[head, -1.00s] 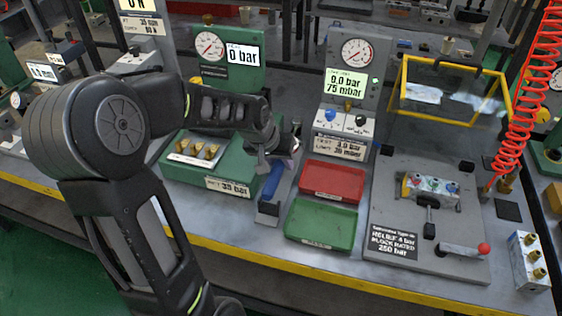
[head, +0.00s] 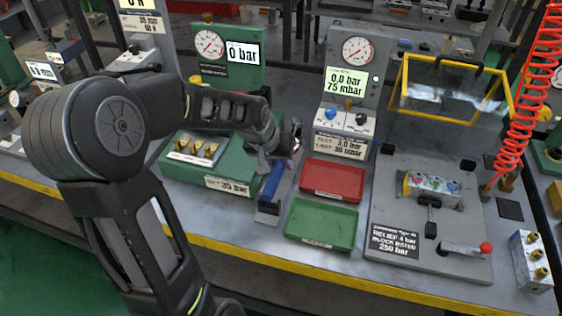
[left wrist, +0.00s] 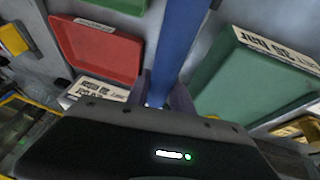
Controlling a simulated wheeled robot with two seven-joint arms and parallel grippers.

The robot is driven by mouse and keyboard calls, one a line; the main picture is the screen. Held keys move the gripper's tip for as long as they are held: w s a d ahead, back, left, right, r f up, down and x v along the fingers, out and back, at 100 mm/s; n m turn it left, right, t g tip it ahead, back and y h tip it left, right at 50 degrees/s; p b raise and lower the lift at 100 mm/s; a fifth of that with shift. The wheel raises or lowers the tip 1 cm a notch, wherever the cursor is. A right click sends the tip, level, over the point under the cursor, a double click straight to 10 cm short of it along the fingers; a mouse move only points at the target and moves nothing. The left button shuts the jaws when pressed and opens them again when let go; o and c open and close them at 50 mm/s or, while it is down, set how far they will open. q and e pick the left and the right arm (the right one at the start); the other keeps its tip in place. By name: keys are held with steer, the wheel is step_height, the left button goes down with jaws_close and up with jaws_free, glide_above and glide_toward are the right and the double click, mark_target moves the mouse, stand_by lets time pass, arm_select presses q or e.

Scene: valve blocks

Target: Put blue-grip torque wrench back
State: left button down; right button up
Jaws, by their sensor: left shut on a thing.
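The blue-grip torque wrench (head: 272,182) is between the green test stand and the trays. Its blue grip slants down toward the front of the bench. My left gripper (head: 277,158) is shut on it near the grip's upper end; the arm hides part of the wrench. In the left wrist view the blue grip (left wrist: 181,42) runs up from between the fingers (left wrist: 165,97). A small dark and grey block (head: 267,212) is at the grip's lower end; I cannot tell whether they touch. My right gripper is not in view.
A red tray (head: 333,196) and a green tray (head: 321,243) lie just right of the wrench. The green test stand (head: 215,178) with brass fittings is on the left. A grey plate (head: 385,265) with a valve block (head: 434,187) and red-knobbed lever is at the right.

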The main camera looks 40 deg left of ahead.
arm_select(q)
steer(key=shift+f+b, duration=0.8)
steer(key=shift+f, duration=0.15)
steer(key=shift+f+b, duration=0.55)
steer(key=shift+f, duration=0.1)
steer(key=c, duration=1)
jaws_free()
steer(key=shift+c, duration=0.2)
steer(key=shift+s+f, duration=0.1)
